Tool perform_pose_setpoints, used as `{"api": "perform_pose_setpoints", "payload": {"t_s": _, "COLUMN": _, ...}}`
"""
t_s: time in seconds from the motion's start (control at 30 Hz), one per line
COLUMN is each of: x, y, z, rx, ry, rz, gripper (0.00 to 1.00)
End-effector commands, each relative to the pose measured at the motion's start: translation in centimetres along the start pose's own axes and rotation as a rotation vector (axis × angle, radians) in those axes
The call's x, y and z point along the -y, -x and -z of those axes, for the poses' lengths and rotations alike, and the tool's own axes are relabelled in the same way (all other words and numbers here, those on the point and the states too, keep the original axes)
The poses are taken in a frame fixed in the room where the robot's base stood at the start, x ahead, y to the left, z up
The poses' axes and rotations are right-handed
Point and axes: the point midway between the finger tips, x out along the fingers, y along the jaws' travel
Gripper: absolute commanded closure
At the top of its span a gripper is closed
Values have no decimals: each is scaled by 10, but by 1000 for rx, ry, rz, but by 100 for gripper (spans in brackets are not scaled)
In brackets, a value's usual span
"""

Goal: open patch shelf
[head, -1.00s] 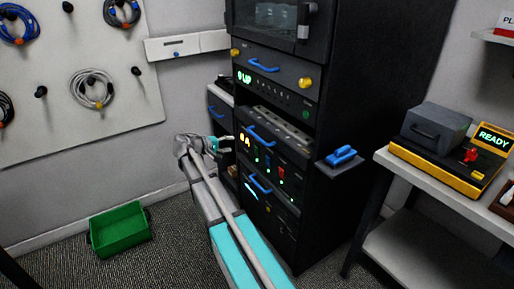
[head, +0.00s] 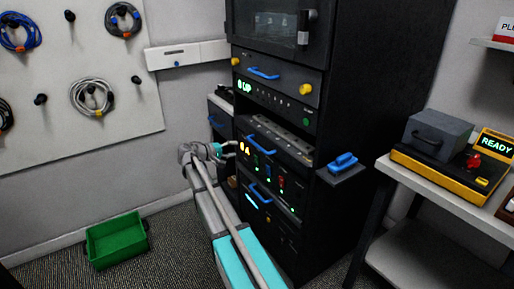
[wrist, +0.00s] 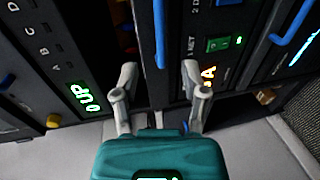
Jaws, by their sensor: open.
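The patch shelf (head: 285,133) is a dark unit in the black rack, with a grey perforated top and a blue handle (head: 262,130) on its front. In the wrist view a blue bar (wrist: 158,35), apparently this handle, stands just beyond the space between my fingers. My gripper (head: 232,149) is open and empty at the left front of the rack. In the wrist view my gripper (wrist: 160,80) has its two fingers spread, the bar lying past their tips. I cannot see any contact.
Above is the UPS unit (head: 285,90) with yellow knobs; below is a drawer with another blue handle (head: 260,193). A side ledge with a blue object (head: 343,162) juts from the rack. A green bin (head: 117,240) lies on the floor. A bench (head: 400,175) stands right.

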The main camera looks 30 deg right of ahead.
Motion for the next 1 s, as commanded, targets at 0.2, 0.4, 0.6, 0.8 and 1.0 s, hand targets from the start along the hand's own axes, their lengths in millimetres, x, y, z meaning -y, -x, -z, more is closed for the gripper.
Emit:
{"api": "perform_pose_setpoints", "payload": {"t_s": 0.2, "x": 2, "y": -30, "z": 0, "rx": 2, "ry": 0, "rz": 0, "gripper": 43}}
{"api": "perform_pose_setpoints", "payload": {"t_s": 0.4, "x": 2, "y": -61, "z": 0, "rx": 3, "ry": 0, "rz": 0, "gripper": 43}}
{"api": "perform_pose_setpoints", "payload": {"t_s": 0.6, "x": 1, "y": -91, "z": 0, "rx": 3, "ry": 0, "rz": 0, "gripper": 43}}
{"api": "perform_pose_setpoints", "payload": {"t_s": 0.8, "x": 1, "y": -112, "z": 0, "rx": 2, "ry": -1, "rz": 0, "gripper": 43}}
{"api": "perform_pose_setpoints", "payload": {"t_s": 1.0, "x": 0, "y": -120, "z": 0, "rx": 0, "ry": 0, "rz": 0, "gripper": 43}}
